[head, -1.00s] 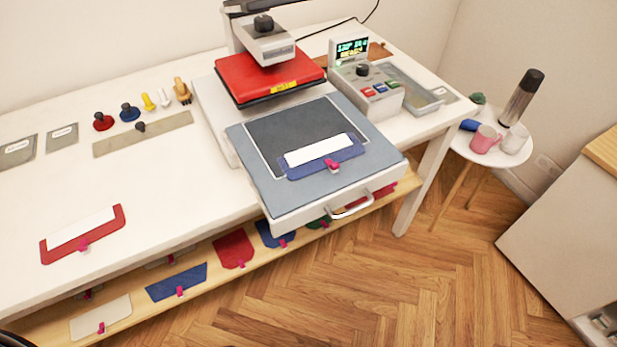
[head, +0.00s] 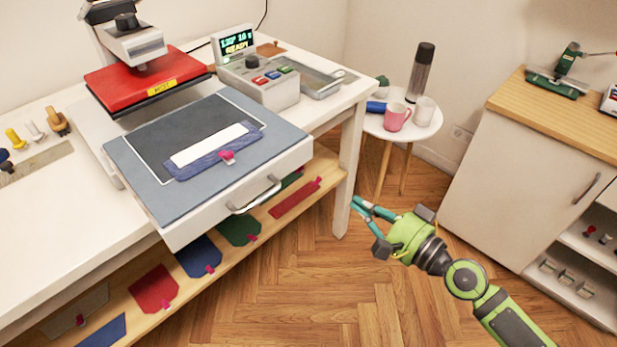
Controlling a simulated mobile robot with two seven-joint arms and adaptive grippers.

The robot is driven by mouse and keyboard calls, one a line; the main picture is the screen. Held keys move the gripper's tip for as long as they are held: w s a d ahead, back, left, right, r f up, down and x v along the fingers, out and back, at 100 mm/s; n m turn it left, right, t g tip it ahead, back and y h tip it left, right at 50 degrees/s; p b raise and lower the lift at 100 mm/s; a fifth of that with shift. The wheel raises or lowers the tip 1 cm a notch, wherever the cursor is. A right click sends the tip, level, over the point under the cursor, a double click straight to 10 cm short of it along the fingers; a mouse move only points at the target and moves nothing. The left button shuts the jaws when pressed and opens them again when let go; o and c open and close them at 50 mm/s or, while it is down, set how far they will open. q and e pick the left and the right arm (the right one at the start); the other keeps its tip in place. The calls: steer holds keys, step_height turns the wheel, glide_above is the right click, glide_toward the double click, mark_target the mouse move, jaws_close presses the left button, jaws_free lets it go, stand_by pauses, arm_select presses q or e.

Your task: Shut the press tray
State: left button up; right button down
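The press tray (head: 136,156) is pulled out toward me from under the raised red press plate (head: 120,88) and overhangs the table's front edge. A blue piece with a white strip (head: 208,146) and a pink clip lies on its dark pad. The tray's silver handle (head: 254,197) is on its front face. My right gripper (head: 365,224) is to the right of the handle, apart from it, over the floor. Its fingers are spread and nothing is between them. My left gripper is out of view.
The control box (head: 268,88) reads READY beside the press. A small round table (head: 436,124) with mugs and a flask stands behind my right gripper. A shelf (head: 205,285) with coloured pieces runs under the tray. A white cabinet (head: 528,185) is at right; floor between is clear.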

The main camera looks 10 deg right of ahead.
steer(key=r, duration=0.2)
steer(key=p, duration=0.5)
glide_toward(298, 160)
steer(key=shift+y, duration=0.4)
steer(key=x, duration=0.7)
steer(key=shift+w+f, duration=0.1)
steer(key=shift+f, duration=0.15)
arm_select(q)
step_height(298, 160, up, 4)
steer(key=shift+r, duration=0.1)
arm_select(e)
steer(key=shift+w, duration=0.1)
